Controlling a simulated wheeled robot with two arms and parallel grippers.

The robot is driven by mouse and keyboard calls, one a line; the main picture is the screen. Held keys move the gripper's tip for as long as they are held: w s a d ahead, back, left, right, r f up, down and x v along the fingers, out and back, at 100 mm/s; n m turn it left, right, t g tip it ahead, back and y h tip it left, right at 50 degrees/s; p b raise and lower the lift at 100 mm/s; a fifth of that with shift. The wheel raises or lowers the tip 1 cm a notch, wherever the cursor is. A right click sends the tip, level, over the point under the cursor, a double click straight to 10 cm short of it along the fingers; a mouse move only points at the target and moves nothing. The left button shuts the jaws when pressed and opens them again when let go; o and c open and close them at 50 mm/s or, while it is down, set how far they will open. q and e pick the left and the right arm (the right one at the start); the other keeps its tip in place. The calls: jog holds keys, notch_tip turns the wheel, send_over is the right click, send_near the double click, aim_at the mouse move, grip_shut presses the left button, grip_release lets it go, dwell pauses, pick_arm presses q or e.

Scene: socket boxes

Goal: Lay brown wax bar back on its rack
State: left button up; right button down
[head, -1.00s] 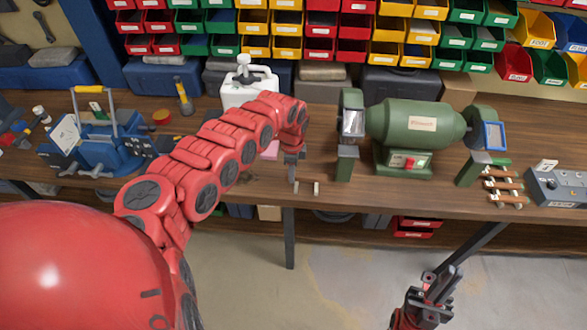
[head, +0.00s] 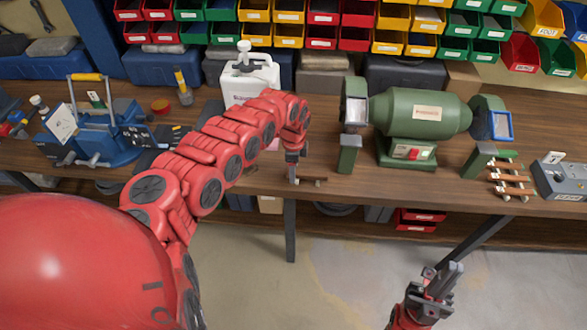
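A small brown bar (head: 313,181) lies low over the bench near its front edge, left of the green grinder; it looks like the wax bar. My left gripper (head: 293,178) points down at the bar's left end. Its fingers are too small to show whether they are shut on the bar. A small rack (head: 507,180) with several brown, pale-ended bars stands right of the grinder. My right gripper (head: 442,276) is in front of and below the bench, empty, its two fingers seeming apart.
The green bench grinder (head: 421,112) stands between the bar and the rack. A grey switch box (head: 562,183) is right of the rack. A white canister (head: 249,82) stands behind my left arm. A blue vise-like tool (head: 95,135) is at left.

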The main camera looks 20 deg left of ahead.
pick_arm(q)
notch_tip(320, 180, up, 17)
jog(key=b, duration=0.4)
jog(key=shift+r, duration=0.2)
dwell(0.3)
